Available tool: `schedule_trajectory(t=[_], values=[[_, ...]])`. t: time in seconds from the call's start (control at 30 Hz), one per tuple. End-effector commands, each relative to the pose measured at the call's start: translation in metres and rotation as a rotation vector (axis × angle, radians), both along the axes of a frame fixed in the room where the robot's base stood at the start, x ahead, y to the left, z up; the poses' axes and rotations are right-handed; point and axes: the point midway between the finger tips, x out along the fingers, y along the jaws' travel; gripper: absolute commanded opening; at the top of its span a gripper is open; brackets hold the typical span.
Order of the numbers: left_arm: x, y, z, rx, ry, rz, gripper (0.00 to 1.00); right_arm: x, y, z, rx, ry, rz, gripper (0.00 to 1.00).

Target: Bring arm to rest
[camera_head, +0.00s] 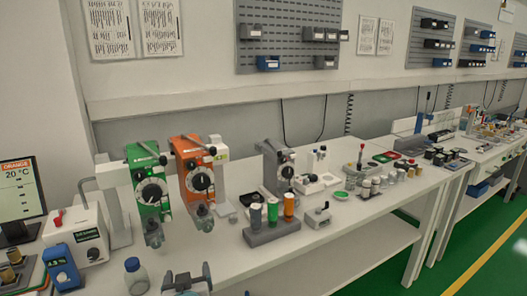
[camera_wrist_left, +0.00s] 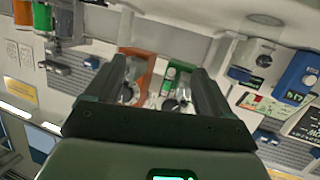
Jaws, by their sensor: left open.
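My left gripper (camera_head: 187,277) shows at the bottom edge of the head view, in front of the bench. In the left wrist view its two dark fingers (camera_wrist_left: 161,78) stand apart with nothing held between them. The picture there is upside down, and a green vaporizer (camera_wrist_left: 178,80) and an orange vaporizer (camera_wrist_left: 136,72) show beyond the gap. Most of the left arm is hidden below the head view. My right gripper is not in view.
A white bench (camera_head: 225,262) carries the green vaporizer (camera_head: 150,190), the orange vaporizer (camera_head: 198,175), a grey vaporizer (camera_head: 280,168) and a rack (camera_head: 270,232) of coloured cylinders. A blue-capped bottle (camera_head: 136,278) stands left of my gripper. Green floor (camera_head: 480,250) is clear at right.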

Motion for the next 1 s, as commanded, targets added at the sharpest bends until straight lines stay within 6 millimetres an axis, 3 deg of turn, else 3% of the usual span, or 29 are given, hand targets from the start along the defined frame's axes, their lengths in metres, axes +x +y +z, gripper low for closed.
schedule_trajectory(t=[0.03,0.13,0.2,0.3,0.4,0.5,0.63,0.73,1.0], values=[[-0.009,-0.006,-0.044,-0.026,0.102,-0.056,0.82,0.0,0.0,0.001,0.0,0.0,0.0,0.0],[-0.04,-0.022,-0.122,-0.107,0.297,-0.161,0.82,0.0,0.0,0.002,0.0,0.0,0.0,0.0],[-0.072,-0.033,-0.171,-0.174,0.445,-0.222,0.82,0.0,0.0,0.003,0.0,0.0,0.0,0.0],[-0.129,-0.048,-0.231,-0.276,0.662,-0.29,0.82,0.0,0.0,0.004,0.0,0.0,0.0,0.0],[-0.191,-0.061,-0.272,-0.376,0.868,-0.338,0.82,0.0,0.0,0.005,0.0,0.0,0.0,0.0],[-0.244,-0.072,-0.295,-0.458,1.033,-0.369,0.82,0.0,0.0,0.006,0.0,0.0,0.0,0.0],[-0.288,-0.079,-0.306,-0.522,1.164,-0.386,0.82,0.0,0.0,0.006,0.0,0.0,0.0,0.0],[-0.301,-0.082,-0.308,-0.54,1.203,-0.393,0.82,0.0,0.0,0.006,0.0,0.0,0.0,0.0],[-0.301,-0.082,-0.308,-0.542,1.206,-0.395,0.82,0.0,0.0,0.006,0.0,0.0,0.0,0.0]])
